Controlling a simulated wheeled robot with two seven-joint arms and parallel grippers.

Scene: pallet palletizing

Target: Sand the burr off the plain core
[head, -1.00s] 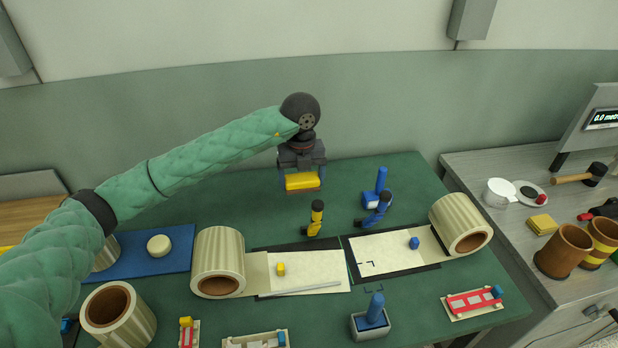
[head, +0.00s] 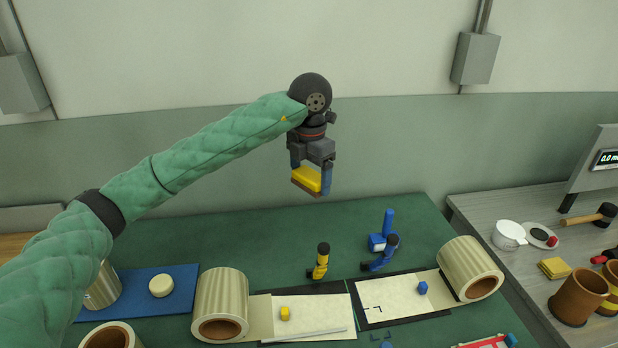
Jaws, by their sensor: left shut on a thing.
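My left gripper (head: 311,181) is shut on a yellow block with a brown underside (head: 306,179), which looks like a sanding block. It holds the block in the air above the back of the green table. The plain core (head: 577,297) looks to be the all-brown tube standing on the grey bench at the right, far from the gripper. A brown tube with a yellow band (head: 606,290) stands beside it, cut by the picture's edge. No burr can be made out at this size. My right gripper is not in view.
The green table (head: 330,222) holds striped rolls with paper sheets (head: 221,300), yellow and blue upright tools (head: 320,262), and a blue mat (head: 185,284) with a round cream piece. The grey bench (head: 520,207) carries a white cup (head: 508,235), yellow pads (head: 554,268) and a mallet (head: 604,214).

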